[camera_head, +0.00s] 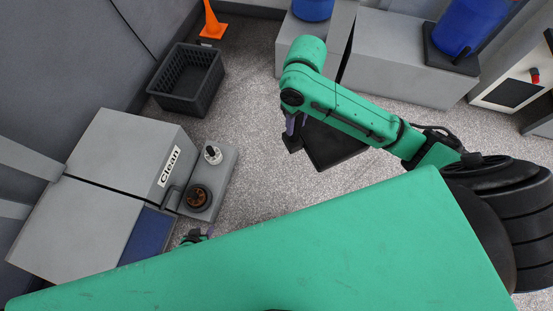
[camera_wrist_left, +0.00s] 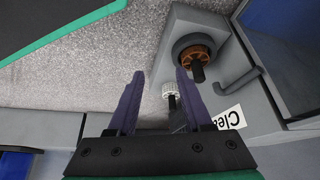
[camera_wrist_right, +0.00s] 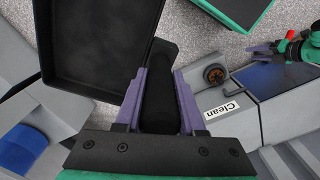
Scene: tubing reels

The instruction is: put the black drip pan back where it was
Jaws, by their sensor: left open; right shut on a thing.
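The black drip pan (camera_head: 335,147) is a shallow square tray with a handle, held in the air above the floor in the head view. My right gripper (camera_head: 292,134) is shut on its handle; in the right wrist view the handle (camera_wrist_right: 160,95) lies between the purple fingers and the pan (camera_wrist_right: 95,50) extends to the upper left. My left gripper (camera_head: 195,236) shows only partly at the edge of my green body in the head view. In the left wrist view its fingers (camera_wrist_left: 162,95) are spread apart and empty.
A grey cabinet labelled "Clean" (camera_head: 125,150) stands left, with a brown-cored reel (camera_head: 199,197) and a white reel (camera_head: 212,153) on a ledge. A black crate (camera_head: 187,82) and orange cone (camera_head: 212,22) stand behind. A blue drum (camera_head: 465,25) stands on a black base on a grey bench (camera_head: 395,60).

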